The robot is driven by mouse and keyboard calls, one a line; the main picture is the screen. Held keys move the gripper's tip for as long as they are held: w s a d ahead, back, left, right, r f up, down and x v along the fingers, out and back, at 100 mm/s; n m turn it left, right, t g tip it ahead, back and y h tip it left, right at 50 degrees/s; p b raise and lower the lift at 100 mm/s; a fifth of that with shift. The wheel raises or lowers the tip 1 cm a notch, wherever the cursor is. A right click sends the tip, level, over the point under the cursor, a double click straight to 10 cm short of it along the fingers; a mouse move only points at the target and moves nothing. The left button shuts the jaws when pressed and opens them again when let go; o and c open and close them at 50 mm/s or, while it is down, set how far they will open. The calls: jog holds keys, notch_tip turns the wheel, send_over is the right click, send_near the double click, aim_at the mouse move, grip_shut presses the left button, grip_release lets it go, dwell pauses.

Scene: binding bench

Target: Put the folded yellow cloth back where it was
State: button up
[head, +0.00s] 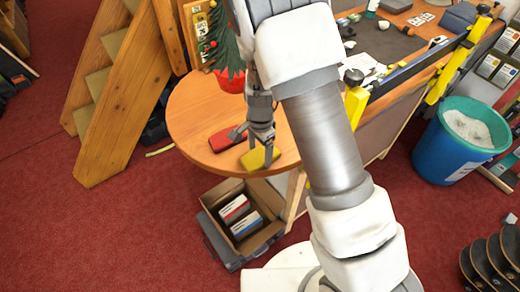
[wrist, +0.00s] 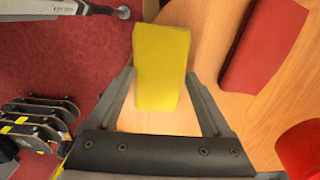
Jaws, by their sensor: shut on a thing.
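The folded yellow cloth (head: 260,158) is at the front part of the round wooden table (head: 190,112), near its edge. My gripper (head: 262,143) points down at it from above. In the wrist view the yellow cloth (wrist: 161,50) sits between the two fingers of my gripper (wrist: 160,78), which are shut on its sides. I cannot tell whether the cloth touches the tabletop or is held just above it. A folded red cloth-like piece (head: 226,139) lies on the table to the left of the yellow cloth; in the wrist view it (wrist: 264,45) is at the right.
A small decorated tree in a red pot (head: 231,80) stands at the back of the table. An open cardboard box (head: 262,188) with boxed items is on the floor below the front edge. The workbench (head: 400,90) is to the right. The table's left side is clear.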

jog(key=o, duration=1)
jog(key=shift+r, duration=0.1)
notch_tip(320, 180, up, 11)
notch_tip(320, 180, up, 14)
jog(key=n+t+y, duration=0.2)
jog(key=n, duration=0.3)
send_over(260, 155)
jog(key=s+d, duration=0.6)
jog(key=s, duration=0.1)
jog(key=s+d+r+n+t, duration=0.1)
jog(key=s+d+r+n, duration=0.1)
jog(key=s, duration=0.2)
jog(key=s+d+r+n+t+h, duration=0.1)
jog(key=s+d+r+n, duration=0.1)
jog(key=s, duration=0.1)
jog(key=s+d+r+n+t+h, duration=0.1)
jog(key=s+d+r+n, duration=0.1)
jog(key=s, duration=0.2)
jog(key=shift+s+d+r+t, duration=0.15)
jog(key=shift+s+d+t, duration=0.1)
jog(key=shift+s+t, duration=0.1)
